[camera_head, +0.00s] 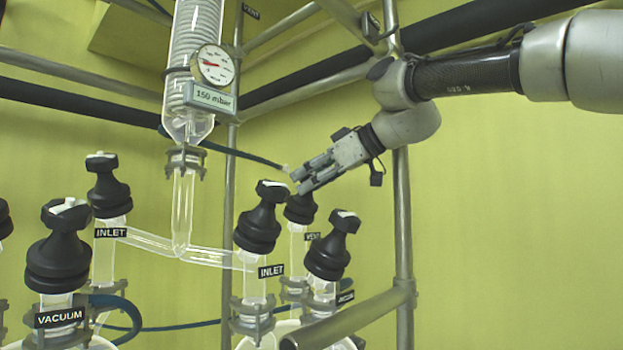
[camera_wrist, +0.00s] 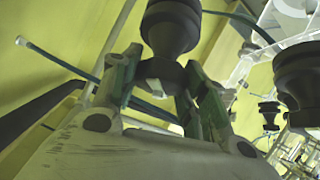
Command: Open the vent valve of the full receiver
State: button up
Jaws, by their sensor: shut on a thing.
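The vent valve of the right-hand receiver has a black knob (camera_head: 300,209) above a small VENT label (camera_head: 312,237). It stands behind the INLET knob (camera_head: 259,218) and the VACUUM knob (camera_head: 333,245). My gripper (camera_head: 297,183) comes down on it from the upper right, its fingers at the knob's top. In the wrist view my gripper (camera_wrist: 161,78) has its two fingers on either side of the narrow end of a black knob (camera_wrist: 170,28), shut on it. The fingers hide the vent knob's top, so its turn cannot be read. The receivers' contents are out of view.
A glass condenser with a gauge (camera_head: 214,65) reading near "150 mbar" hangs left of my gripper. Left-hand INLET (camera_head: 109,187) and VACUUM (camera_head: 58,247) knobs stand at left. A dark hose (camera_head: 240,152) ends close to my gripper. A metal post (camera_head: 403,220) stands right.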

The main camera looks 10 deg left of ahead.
jog(key=shift+f+n+g, duration=0.1)
jog(key=shift+n+g, duration=0.3)
jog(key=shift+n, duration=0.2)
jog(key=o, duration=1)
jog(key=shift+o, duration=0.2)
